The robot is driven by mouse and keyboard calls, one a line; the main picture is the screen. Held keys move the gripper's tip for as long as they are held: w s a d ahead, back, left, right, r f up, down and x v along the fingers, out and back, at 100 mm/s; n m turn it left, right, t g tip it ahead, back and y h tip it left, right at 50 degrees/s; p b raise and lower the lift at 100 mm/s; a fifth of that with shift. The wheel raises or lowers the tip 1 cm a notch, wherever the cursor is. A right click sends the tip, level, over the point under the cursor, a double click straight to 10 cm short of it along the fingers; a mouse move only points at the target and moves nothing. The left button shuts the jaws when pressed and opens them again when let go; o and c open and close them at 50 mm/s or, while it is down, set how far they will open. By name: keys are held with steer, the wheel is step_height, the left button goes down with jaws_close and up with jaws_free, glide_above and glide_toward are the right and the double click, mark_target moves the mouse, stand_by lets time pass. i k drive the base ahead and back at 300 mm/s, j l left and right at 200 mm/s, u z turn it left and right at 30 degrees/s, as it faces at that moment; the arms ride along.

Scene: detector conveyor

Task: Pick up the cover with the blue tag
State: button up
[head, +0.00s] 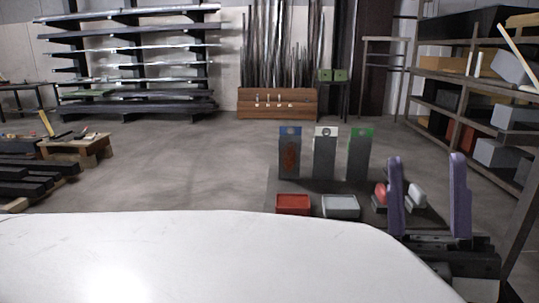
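A dark grey upright panel (285,173) with a blue tag (290,131) at its top stands at the left of a row of three. A reddish-brown shape (291,154) shows on its front; I cannot tell whether it is a mark or a separate part. The middle panel (324,157) has a white tag and the right panel (358,157) a green tag. I cannot tell which piece is the cover. My gripper (427,157) shows two purple fingers, wide apart, at the lower right. It is right of the panels, with no object visibly held.
A red bin (293,204) and a grey bin (340,206) sit before the panels on a dark surface (300,184). A red rounded item (381,194) and a white one (416,195) show near my fingers.

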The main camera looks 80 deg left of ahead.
mark_target(290, 144)
steer(key=u, duration=2.35)
